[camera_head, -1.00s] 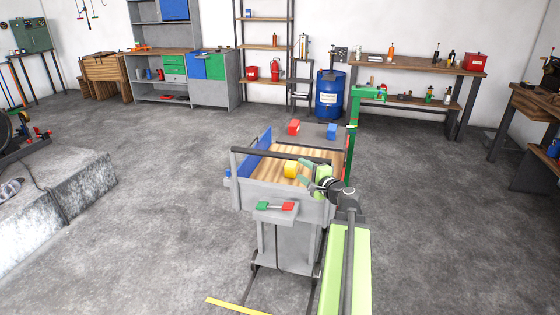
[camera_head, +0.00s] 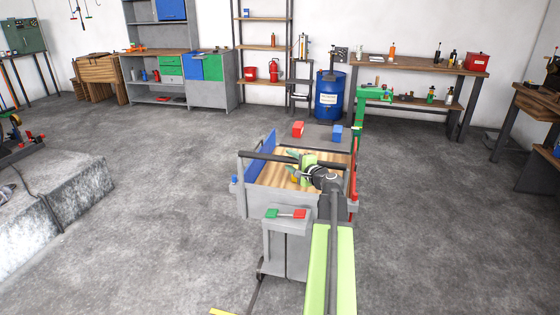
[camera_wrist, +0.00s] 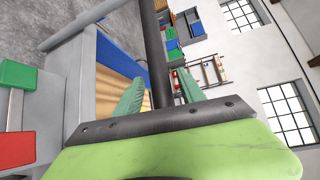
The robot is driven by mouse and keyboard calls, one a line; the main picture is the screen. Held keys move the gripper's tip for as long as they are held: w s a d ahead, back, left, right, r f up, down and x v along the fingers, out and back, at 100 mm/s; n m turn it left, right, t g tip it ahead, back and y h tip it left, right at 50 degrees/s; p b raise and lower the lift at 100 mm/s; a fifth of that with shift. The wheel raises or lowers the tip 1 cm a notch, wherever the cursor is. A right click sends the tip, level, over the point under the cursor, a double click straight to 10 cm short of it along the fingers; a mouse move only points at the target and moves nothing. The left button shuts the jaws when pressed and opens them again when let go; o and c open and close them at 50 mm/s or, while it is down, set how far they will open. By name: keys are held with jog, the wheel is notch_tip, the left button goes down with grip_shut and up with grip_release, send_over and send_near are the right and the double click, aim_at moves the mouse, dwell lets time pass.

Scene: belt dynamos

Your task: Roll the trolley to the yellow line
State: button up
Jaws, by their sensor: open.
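The trolley (camera_head: 254,205) is a grey cart with a wooden bed, a blue side panel (camera_head: 261,158) and a dark handle bar (camera_head: 268,155) across its near side. My gripper (camera_head: 297,166) is at the right part of this bar. In the wrist view the bar (camera_wrist: 153,45) runs between the two open green fingers (camera_wrist: 160,98); I cannot tell whether they touch it. A yellow block on the bed is mostly hidden behind my gripper. The yellow line (camera_head: 222,312) shows only as a short piece on the floor at the bottom edge.
A grey pedestal with a green and red switch (camera_head: 286,214) stands in front of the trolley. A green post (camera_head: 360,125) rises at its right. Red (camera_head: 298,129) and blue (camera_head: 336,132) blocks sit beyond. A concrete platform (camera_head: 60,195) lies left; floor between is clear.

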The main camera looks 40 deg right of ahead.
jog(key=shift+w+a+r, duration=0.1)
jog(key=shift+w+a, duration=0.05)
jog(key=shift+w, duration=0.1)
grip_shut()
dwell(1.3)
